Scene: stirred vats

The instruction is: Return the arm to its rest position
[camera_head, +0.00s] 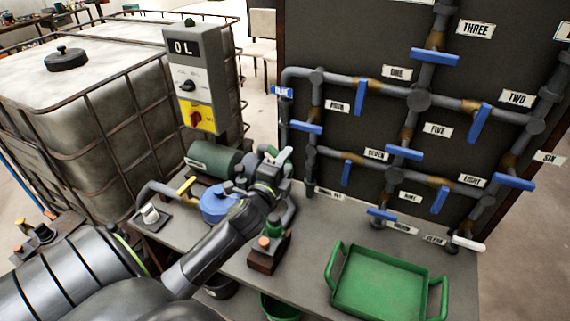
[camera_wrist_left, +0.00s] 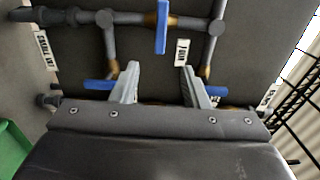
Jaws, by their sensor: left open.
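My left arm reaches from the lower left of the head view across the bench. Its gripper (camera_head: 278,158) is over the bench, in front of the lower left pipes of the panel. In the left wrist view the two fingers (camera_wrist_left: 162,88) stand apart with nothing between them. A blue valve handle (camera_wrist_left: 162,25) on a grey pipe shows beyond the fingers, apart from them. Another blue handle (camera_wrist_left: 100,86) lies partly behind the left finger. My right gripper does not show.
A dark panel (camera_head: 330,45) carries pipes with blue handles and labels. A green tray (camera_head: 385,285) sits on the bench (camera_head: 310,290) at right. A control box (camera_head: 195,80), a blue-topped pump (camera_head: 218,203) and a small button box (camera_head: 268,247) stand near my arm. A caged tank (camera_head: 90,110) is at left.

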